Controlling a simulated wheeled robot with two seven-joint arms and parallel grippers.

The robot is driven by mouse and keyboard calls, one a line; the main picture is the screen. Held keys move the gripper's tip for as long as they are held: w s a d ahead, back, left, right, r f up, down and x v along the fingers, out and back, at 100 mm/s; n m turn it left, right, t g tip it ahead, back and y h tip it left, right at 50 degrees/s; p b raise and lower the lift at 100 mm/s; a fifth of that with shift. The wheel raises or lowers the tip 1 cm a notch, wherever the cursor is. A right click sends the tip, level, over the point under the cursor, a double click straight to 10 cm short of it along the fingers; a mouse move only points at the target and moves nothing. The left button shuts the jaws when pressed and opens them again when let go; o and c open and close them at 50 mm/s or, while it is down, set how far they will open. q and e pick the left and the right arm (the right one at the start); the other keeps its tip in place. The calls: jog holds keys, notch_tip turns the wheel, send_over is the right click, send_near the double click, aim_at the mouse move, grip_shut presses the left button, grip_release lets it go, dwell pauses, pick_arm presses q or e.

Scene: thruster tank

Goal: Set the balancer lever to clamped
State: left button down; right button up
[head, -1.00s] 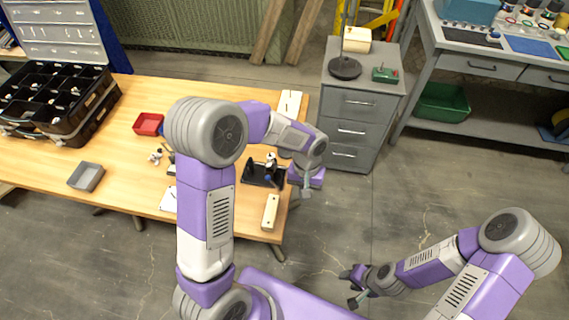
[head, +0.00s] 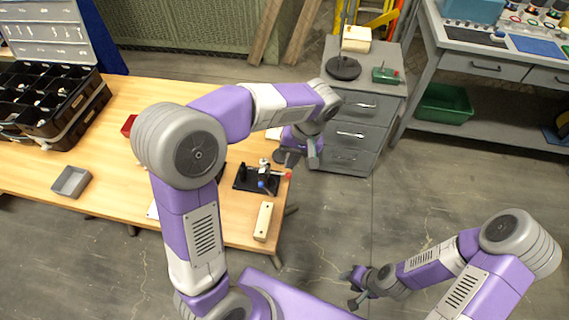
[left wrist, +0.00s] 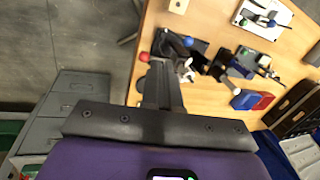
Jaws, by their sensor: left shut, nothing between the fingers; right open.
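The balancer (head: 243,181) is a small black stand near the bench's right edge, with a light metal part on top, a blue knob (head: 261,184) and a red tip (head: 289,175) at its right. It also shows in the left wrist view (left wrist: 176,46), with the red tip (left wrist: 144,58) left of the blue knob (left wrist: 188,42). I cannot tell the lever's setting. My left gripper (head: 314,160) is shut and empty, just beyond and right of the balancer; its fingers (left wrist: 159,72) point towards it. My right gripper (head: 353,287) is open and empty, low over the floor.
The wooden bench (head: 110,160) carries a grey tray (head: 71,182), a black compartment case (head: 50,100) and a pale block (head: 263,221) in front of the balancer. A grey drawer cabinet (head: 352,130) stands close behind my left gripper.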

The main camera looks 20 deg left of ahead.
pick_arm(q)
jog(key=b, duration=0.3)
send_near(269, 191)
jog(key=w+d+f, duration=0.1)
jog(key=d+f, duration=0.1)
jog(key=a, duration=0.2)
jog(key=s+a+f, duration=0.1)
jog(key=shift+b, duration=0.3)
jog(key=shift+s+a+f, duration=0.1)
jog(key=shift+s+a, duration=0.15)
jog(key=shift+a, duration=0.15)
jog(key=shift+s+a, duration=0.15)
jog(key=shift+a, duration=0.4)
jog(key=shift+d, duration=0.2)
jog(key=shift+d, duration=0.65)
